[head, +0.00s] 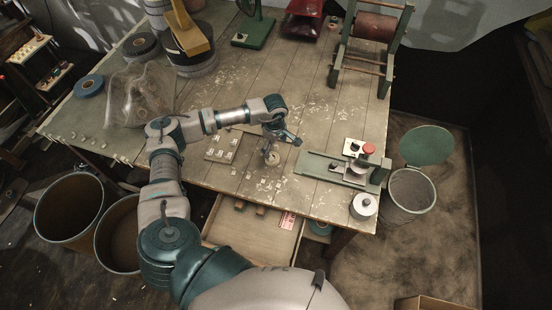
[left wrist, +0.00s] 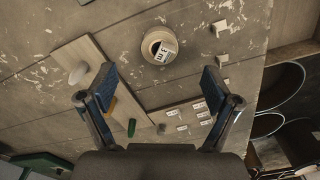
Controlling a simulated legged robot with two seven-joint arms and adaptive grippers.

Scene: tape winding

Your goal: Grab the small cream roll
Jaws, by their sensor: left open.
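The small cream roll (head: 272,158) sits on the worn wooden table, below my left gripper in the head view. In the left wrist view the cream roll (left wrist: 159,46) shows from above as a ring, with a printed label in its middle. My left gripper (head: 283,138) is above the table near the roll. In the left wrist view the two fingers of the left gripper (left wrist: 158,90) are wide apart and empty, with the roll beyond the gap between the fingertips. My right gripper is not in view.
A green-based device with a red knob (head: 368,150) stands right of the roll. A flat board with small labels (head: 222,147) lies to its left. An open drawer (head: 250,232) juts from the table's front. A clear bag (head: 140,95) and blue tape roll (head: 89,86) lie left.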

